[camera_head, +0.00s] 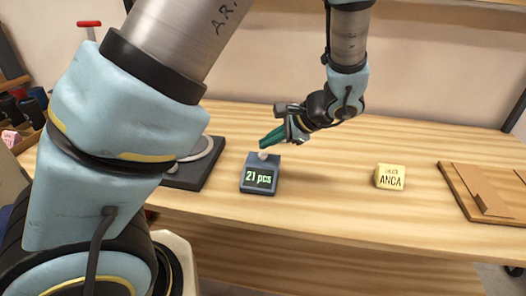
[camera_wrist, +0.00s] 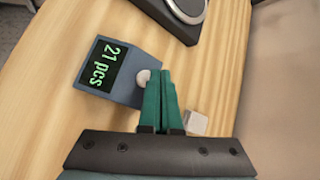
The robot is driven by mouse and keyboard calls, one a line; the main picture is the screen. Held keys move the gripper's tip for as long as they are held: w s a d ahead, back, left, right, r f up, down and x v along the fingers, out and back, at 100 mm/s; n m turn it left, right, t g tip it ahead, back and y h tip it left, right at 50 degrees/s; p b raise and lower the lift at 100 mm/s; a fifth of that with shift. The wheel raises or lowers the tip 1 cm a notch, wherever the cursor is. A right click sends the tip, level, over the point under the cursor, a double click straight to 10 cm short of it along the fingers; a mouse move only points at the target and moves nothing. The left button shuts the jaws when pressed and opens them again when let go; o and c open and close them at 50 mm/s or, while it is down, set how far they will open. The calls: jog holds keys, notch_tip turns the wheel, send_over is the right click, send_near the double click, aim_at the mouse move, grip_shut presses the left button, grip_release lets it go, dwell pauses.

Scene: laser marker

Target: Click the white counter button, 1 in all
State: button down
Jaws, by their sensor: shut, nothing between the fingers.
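The counter (camera_head: 259,178) is a small grey-blue box on the wooden table, with a green display reading "21 pcs". It also shows in the wrist view (camera_wrist: 122,68). Its white button (camera_head: 263,155) is on top, at the back edge in the head view, and appears as a white dome in the wrist view (camera_wrist: 143,76). My gripper (camera_head: 265,144) is shut and empty, with green fingers. Its fingertips (camera_wrist: 161,73) are right by the button, overlapping its edge in the head view. I cannot tell whether they touch it.
A dark device with a round light disc (camera_head: 190,172) stands left of the counter, partly behind my arm. A yellow block marked "ANCA" (camera_head: 390,177) sits to the right. A wooden board (camera_head: 486,190) lies at the far right. The table (camera_head: 325,195) between counter and block is clear.

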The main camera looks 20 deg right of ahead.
aim_at(265, 155)
jog(key=shift+r, duration=0.1)
notch_tip(265, 155, up, 5)
jog(key=p, duration=0.4)
dwell(0.8)
jog(key=shift+a, duration=0.35)
jog(key=a+r+n+g+h, duration=0.1)
jog(key=a+n+g+h, duration=0.1)
jog(key=a+n, duration=0.6)
jog(key=s+a+r+n+g+h, duration=0.1)
jog(key=a+r+n+g+h, duration=0.1)
jog(key=a+n, duration=0.7)
jog(key=a+g+h, duration=0.1)
jog(key=a+h, duration=0.1)
jog(key=a, duration=0.5)
jog(key=shift+s+a+r, duration=0.25)
